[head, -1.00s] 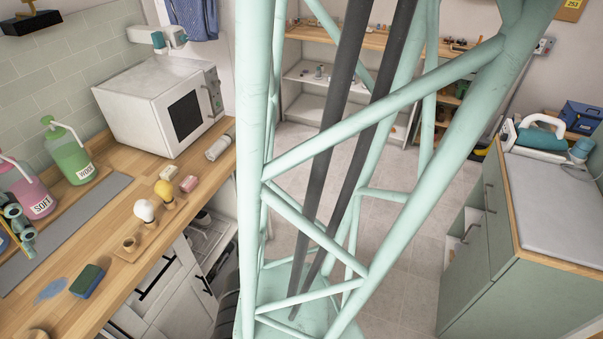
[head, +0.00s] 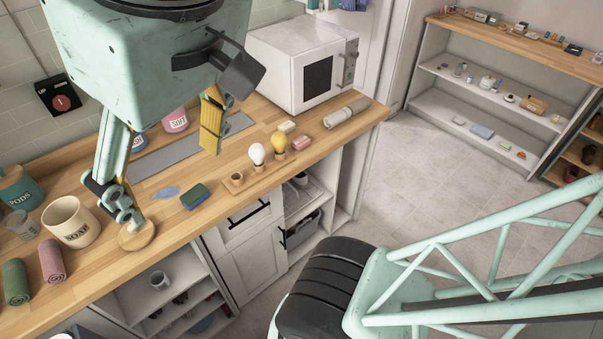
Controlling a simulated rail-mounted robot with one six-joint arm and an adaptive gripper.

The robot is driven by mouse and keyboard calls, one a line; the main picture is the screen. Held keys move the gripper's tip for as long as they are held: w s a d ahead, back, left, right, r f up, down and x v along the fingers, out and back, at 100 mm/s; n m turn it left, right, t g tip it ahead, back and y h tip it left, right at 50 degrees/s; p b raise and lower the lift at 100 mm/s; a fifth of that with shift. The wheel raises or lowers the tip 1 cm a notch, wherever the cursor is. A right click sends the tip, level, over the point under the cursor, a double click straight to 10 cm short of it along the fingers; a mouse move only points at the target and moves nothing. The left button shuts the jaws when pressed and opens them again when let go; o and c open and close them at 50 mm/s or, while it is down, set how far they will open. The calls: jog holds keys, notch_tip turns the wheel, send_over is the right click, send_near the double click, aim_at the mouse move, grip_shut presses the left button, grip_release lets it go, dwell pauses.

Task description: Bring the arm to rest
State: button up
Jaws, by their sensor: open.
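My gripper (head: 168,180) hangs from the top left of the head view, above the wooden counter (head: 342,135). Its mint body fills the upper left corner. One jointed finger reaches down on the left, and the other, with a yellow pad, hangs to the right. The fingers stand wide apart and I see nothing held between them. The height of the fingertips above the counter is hard to tell. The gripper body hides part of the wall and the counter's back.
A soap mug (head: 70,222), rolled towels (head: 52,261), a green-blue sponge (head: 194,197) and bulbs (head: 257,153) stand around below the gripper. A white microwave (head: 300,65) sits farther back. Floor (head: 430,180) is clear towards the shelves (head: 500,95).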

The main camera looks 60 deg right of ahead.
jog(key=shift+s+f, duration=0.15)
jog(key=shift+s, duration=0.25)
notch_tip(320, 180, down, 7)
jog(key=b, duration=0.7)
